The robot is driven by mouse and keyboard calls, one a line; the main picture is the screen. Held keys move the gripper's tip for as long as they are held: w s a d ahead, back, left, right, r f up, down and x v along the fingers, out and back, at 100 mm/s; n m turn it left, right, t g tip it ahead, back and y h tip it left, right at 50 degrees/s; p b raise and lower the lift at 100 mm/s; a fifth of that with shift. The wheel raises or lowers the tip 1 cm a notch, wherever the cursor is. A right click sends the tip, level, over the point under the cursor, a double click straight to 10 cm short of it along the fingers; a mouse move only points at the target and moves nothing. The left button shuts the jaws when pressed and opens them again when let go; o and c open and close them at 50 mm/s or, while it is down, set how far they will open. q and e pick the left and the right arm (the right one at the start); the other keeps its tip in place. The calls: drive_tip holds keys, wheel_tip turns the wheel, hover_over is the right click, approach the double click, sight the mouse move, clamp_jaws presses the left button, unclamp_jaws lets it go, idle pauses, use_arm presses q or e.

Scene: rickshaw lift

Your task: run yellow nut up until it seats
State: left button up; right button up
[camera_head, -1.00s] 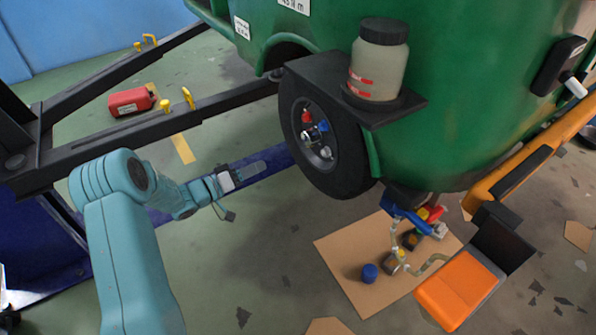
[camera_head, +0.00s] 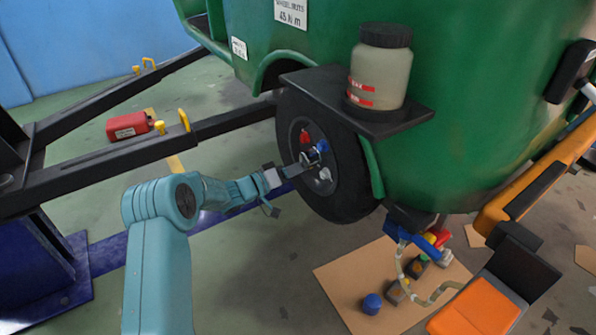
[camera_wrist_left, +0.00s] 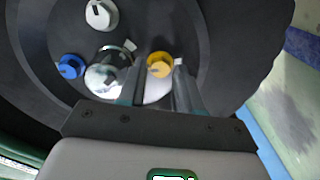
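The yellow nut (camera_wrist_left: 160,65) shows in the left wrist view on the dark wheel (camera_wrist_left: 110,20), beside the shiny hub (camera_wrist_left: 105,75). My left gripper (camera_wrist_left: 160,80) points at it, with one finger on each side of the nut. The fingers look open, with narrow gaps beside the nut; contact is not clear. In the head view my left gripper (camera_head: 298,168) is at the wheel (camera_head: 350,190) face, and the yellow nut cannot be made out there. Whether the nut is seated cannot be told. My right gripper is not in view.
A red nut (camera_head: 305,137), blue nut (camera_head: 323,146) and white nut (camera_head: 325,174) are on the same wheel. A jar (camera_head: 378,75) stands on the black shelf (camera_head: 405,122) above. A dark beam (camera_head: 110,153) runs behind my arm. Cardboard (camera_head: 345,290) with small parts lies below.

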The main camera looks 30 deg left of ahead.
use_arm(q)
drive_tip(key=shift+w, duration=0.25)
clamp_jaws()
drive_tip(key=shift+m, duration=0.3)
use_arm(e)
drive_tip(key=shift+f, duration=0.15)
